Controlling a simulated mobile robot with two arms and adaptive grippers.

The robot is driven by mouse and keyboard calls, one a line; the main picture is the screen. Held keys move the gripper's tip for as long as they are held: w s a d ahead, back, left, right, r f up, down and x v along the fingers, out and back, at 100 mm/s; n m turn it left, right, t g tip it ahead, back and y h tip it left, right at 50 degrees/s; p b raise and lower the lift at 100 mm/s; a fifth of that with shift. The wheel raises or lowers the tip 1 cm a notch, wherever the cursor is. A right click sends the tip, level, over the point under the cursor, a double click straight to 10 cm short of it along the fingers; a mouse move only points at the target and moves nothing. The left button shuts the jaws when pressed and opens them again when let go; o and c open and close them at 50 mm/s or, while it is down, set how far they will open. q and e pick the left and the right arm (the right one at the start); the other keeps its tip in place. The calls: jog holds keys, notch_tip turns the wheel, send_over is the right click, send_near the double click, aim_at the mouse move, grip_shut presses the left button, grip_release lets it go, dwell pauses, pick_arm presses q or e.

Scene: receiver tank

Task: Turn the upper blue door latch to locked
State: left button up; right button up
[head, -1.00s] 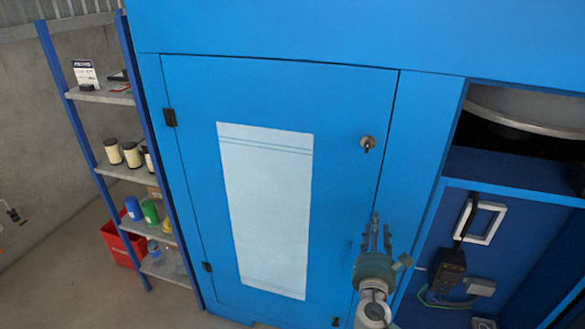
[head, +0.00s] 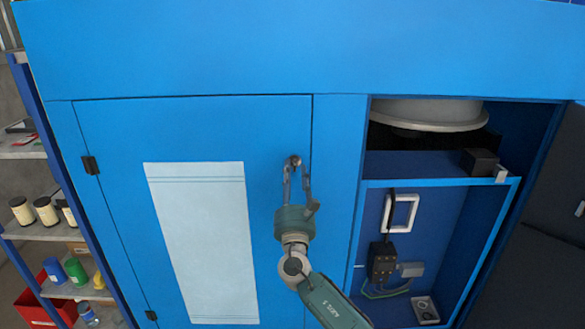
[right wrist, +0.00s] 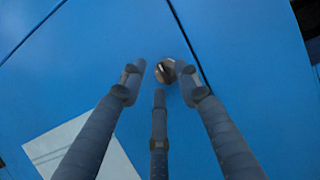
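The blue door (head: 270,130) looks closed in its frame, with a pale panel on it. The upper latch (head: 294,160) is a small metal knob near the door's upper right edge. My right gripper (head: 297,178) is just below and in front of it in the head view, fingers pointing up at it. In the right wrist view the latch (right wrist: 165,71) lies between the spread fingertips of my right gripper (right wrist: 159,76). The fingers are open, and I cannot tell whether any touches the latch. The latch's handle angle is partly hidden. My left gripper is out of view.
An open blue compartment (head: 440,182) with a white-framed handle (head: 402,213) and a dark box (head: 381,262) lies to the right. A shelf (head: 25,230) with jars and bottles stands at the left. The door front around the latch is clear.

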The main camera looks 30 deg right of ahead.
jog(key=shift+w+d+r, duration=0.15)
jog(key=shift+w+d, duration=0.2)
jog(key=shift+w, duration=0.1)
grip_shut()
